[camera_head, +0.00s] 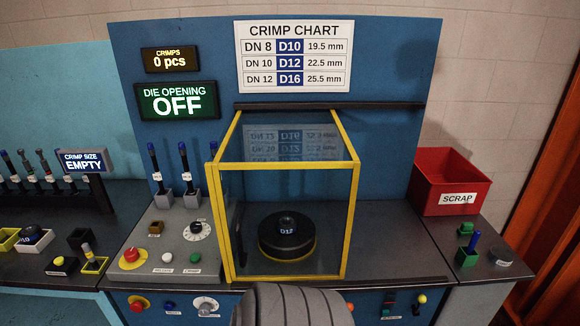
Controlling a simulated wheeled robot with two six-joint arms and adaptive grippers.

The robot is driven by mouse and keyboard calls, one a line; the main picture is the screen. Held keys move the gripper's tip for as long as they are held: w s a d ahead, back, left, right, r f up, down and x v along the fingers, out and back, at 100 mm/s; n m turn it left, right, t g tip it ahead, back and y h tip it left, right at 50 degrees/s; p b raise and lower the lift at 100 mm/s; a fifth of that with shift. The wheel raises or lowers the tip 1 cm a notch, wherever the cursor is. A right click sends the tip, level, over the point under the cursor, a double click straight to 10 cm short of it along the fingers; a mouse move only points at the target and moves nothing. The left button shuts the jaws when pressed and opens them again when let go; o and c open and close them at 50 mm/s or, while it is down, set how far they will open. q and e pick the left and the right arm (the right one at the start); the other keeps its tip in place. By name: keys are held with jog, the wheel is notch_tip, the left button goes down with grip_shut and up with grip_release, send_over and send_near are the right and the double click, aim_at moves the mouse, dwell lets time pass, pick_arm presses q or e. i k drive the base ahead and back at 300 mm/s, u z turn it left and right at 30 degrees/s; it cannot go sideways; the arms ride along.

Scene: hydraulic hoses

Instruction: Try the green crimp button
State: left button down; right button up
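The green crimp button (195,257) sits on the sloped grey control panel (180,242), with a small label below it. A white button (167,257) is to its left and a red mushroom button (131,255) on yellow is further left. A dial (197,230) is above it. The die opening display (177,101) reads OFF and the crimps display (171,60) reads 0 pcs. Neither gripper is in view.
A dark ribbed shape (290,305) covers the bottom middle; I cannot tell what it is. A red scrap bin (450,183) stands right. The crimp size display (84,160) reads EMPTY at left, near small holders.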

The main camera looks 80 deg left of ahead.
aim_at(195, 259)
jog(key=u, duration=0.05)
jog(key=i, duration=0.4)
jog(key=u, duration=2.75)
